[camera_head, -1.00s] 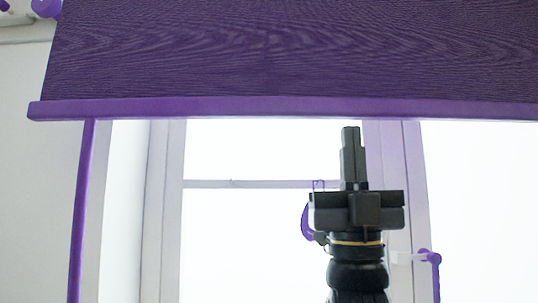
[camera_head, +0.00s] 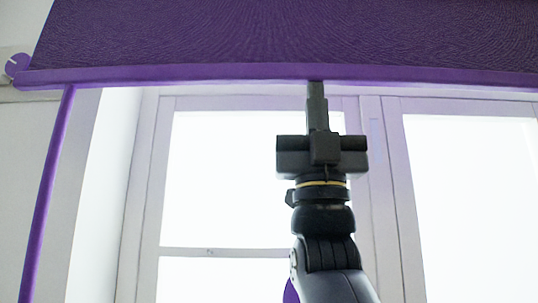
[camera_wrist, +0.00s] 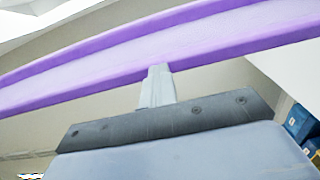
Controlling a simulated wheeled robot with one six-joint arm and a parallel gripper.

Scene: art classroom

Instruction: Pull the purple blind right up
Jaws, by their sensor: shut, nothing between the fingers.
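The purple blind (camera_head: 250,38) hangs across the top of the head view, with dark wood-like grain and a plain purple bottom bar (camera_head: 180,73). The bar also crosses the wrist view (camera_wrist: 90,75). My gripper (camera_head: 316,88) points upward with its fingers together and nothing between them. Its fingertips meet the lower edge of the bar in the picture; I cannot tell for certain whether they touch. In the wrist view the fingertips (camera_wrist: 158,72) also overlap the bar's lower edge. The blind's top is out of view.
A bright window with a pale frame (camera_head: 375,170) stands behind my arm. A purple strip or cord (camera_head: 48,190) hangs down at the left from near the bar's end. A round purple part (camera_head: 17,65) is on the left wall. Blue boxes (camera_wrist: 300,122) show at right in the wrist view.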

